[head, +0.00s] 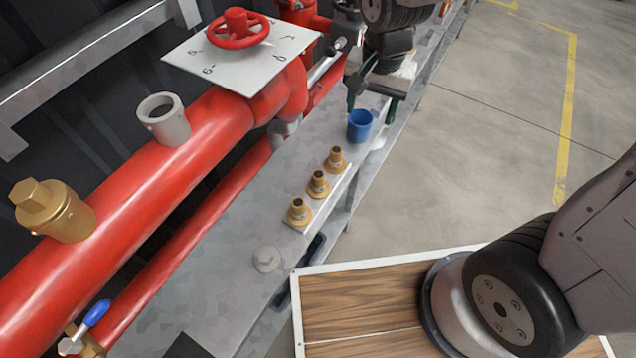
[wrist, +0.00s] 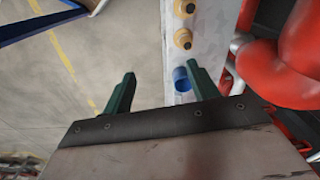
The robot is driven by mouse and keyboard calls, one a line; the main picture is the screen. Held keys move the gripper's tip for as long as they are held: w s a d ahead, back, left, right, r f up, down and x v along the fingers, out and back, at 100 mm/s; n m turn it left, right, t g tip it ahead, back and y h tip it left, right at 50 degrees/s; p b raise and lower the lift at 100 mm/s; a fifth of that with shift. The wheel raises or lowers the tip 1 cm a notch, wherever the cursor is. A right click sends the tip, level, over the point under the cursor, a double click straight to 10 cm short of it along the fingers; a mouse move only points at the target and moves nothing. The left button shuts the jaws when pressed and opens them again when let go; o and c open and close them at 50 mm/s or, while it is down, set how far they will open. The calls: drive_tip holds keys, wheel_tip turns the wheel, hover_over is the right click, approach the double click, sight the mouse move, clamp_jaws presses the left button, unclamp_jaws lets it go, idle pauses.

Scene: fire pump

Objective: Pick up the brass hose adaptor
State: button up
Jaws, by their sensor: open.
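Three brass hose adaptors stand upright in a row on a pale strip on the grey ledge: a near one (head: 299,211), a middle one (head: 318,184) and a far one (head: 336,159). Each has a wide base and a narrower top with a dark opening. The wrist view shows two brass adaptors (wrist: 183,39) (wrist: 184,8) near its top edge. My gripper (head: 372,103) is open and empty, beyond the row and above the ledge; its green fingers (wrist: 161,73) are apart from the adaptors.
A red pipe (head: 140,205) with a handwheel (head: 238,29) runs along the left. A round grey disc (head: 267,259) lies nearer. Open floor lies right.

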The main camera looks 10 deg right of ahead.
sight(318, 174)
drive_tip(key=a+f+m, duration=0.1)
drive_tip(key=a+f, duration=0.2)
drive_tip(key=f, duration=0.4)
drive_tip(key=w+a+f+m, duration=0.1)
drive_tip(key=a+f, duration=0.2)
drive_tip(key=f, duration=0.4)
drive_tip(key=a+f+m, duration=0.2)
drive_tip(key=a+f, duration=0.1)
drive_tip(key=f, duration=0.4)
drive_tip(key=shift+w+a+f+g, duration=0.15)
drive_tip(key=shift+w+a+g, duration=0.15)
drive_tip(key=shift+w+a, duration=0.1)
wheel_tip(318, 174, down, 5)
drive_tip(key=shift+f, duration=0.1)
drive_tip(key=c, duration=1.3)
